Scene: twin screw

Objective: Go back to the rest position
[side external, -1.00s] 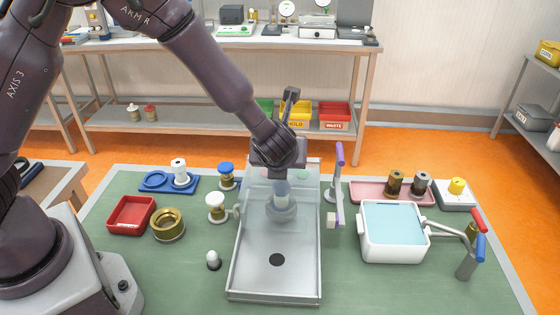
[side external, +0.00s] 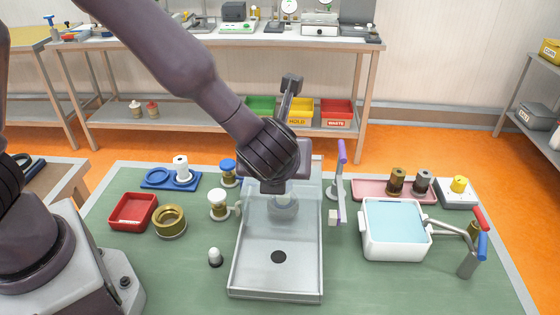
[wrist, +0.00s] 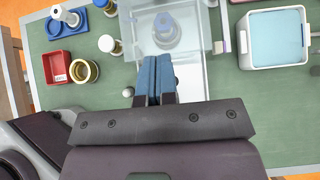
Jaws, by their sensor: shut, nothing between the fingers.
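My gripper (side external: 272,187) is in the air above the clear-walled tray (side external: 250,284), its fingers pointing down. In the wrist view my gripper (wrist: 155,60) has its two blue fingers shut together with nothing between them. A round fixture (side external: 283,208) stands in the tray behind and below the gripper, partly hidden by it in the side view.
Left of the tray are a red bin (side external: 133,212), a brass ring (side external: 171,222), a blue holder (side external: 158,179) and small capped posts. On the right stand a purple-edged upright (side external: 342,170), a white water basin (side external: 365,243) and a pink tray (side external: 366,187). The front mat is mostly clear.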

